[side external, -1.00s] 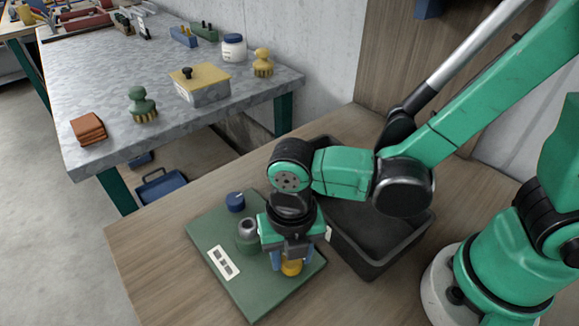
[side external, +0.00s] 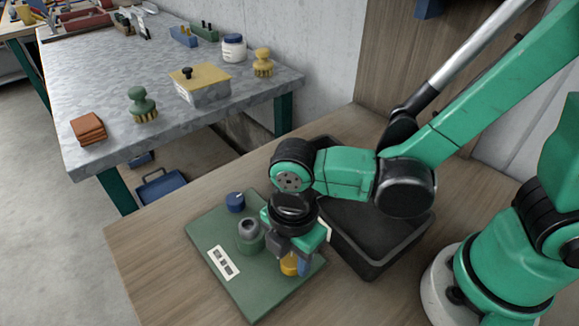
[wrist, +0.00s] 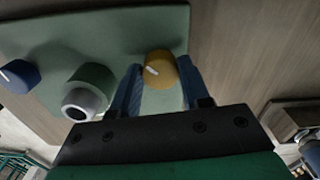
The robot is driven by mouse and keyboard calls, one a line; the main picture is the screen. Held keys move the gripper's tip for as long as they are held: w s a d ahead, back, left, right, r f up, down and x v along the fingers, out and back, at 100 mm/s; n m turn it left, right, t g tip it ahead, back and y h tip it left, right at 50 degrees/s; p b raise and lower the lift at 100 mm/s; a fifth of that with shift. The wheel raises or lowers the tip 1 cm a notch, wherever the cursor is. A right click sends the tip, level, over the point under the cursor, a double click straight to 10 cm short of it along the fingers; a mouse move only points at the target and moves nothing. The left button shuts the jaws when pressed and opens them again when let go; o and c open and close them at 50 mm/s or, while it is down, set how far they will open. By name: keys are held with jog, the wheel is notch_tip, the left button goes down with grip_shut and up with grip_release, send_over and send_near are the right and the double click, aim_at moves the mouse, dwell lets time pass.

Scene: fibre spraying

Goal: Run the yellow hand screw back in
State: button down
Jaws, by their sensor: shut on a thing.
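The yellow hand screw (side external: 289,265) stands on the green plate (side external: 243,289), near its right corner. It also shows in the wrist view (wrist: 160,69), with a white mark on its top. My gripper (side external: 297,265) is over it, and its blue fingers (wrist: 161,84) are shut on the screw from both sides. How deep the screw sits in the plate is hidden by the fingers. A grey nozzle in a green collar (side external: 249,235) and a blue knob (side external: 235,202) sit on the same plate, apart from my gripper.
A black open bin (side external: 365,262) stands on the wooden table close to the right of my gripper. A grey bench (side external: 120,90) at the back left holds brushes, a yellow-lidded box, a jar and brown cloths. The wooden table left of the plate is clear.

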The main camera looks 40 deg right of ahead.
aim_at(293, 258)
jog(key=m, duration=0.4)
jog(key=shift+m, duration=2.6)
jog(key=shift+c, duration=2.1)
grip_release()
jog(key=shift+r, duration=2.85)
